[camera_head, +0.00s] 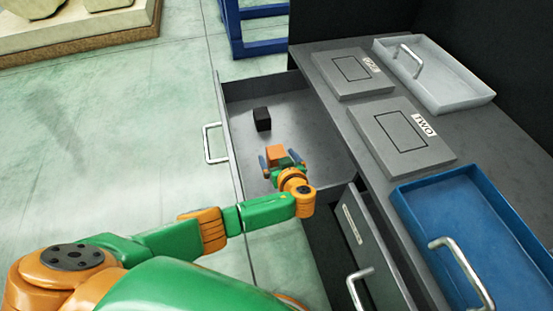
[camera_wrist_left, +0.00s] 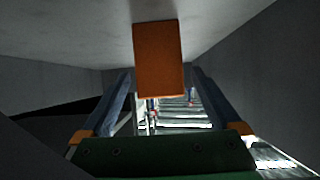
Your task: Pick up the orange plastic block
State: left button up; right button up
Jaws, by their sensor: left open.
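The orange plastic block (camera_head: 275,152) is in the open grey drawer (camera_head: 238,165). My left gripper (camera_head: 280,160) is inside the drawer, with its two blue-grey fingers spread on either side of the block. In the left wrist view, the orange block (camera_wrist_left: 158,58) sits between the tips of the open left gripper (camera_wrist_left: 162,78), against the pale drawer floor. Gaps show on both sides, so the fingers do not appear to grip it. The arm's orange wrist partly hides the near part of the drawer. My right gripper is not in view.
A black block (camera_head: 262,119) lies farther back in the drawer. A second drawer (camera_head: 372,245) stands partly open at lower right. The worktop holds two grey labelled panels (camera_head: 402,140), a white tray (camera_head: 440,85) and a blue tray (camera_head: 462,210). Open floor lies to the left.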

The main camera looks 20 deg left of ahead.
pick_arm(q)
grip_shut()
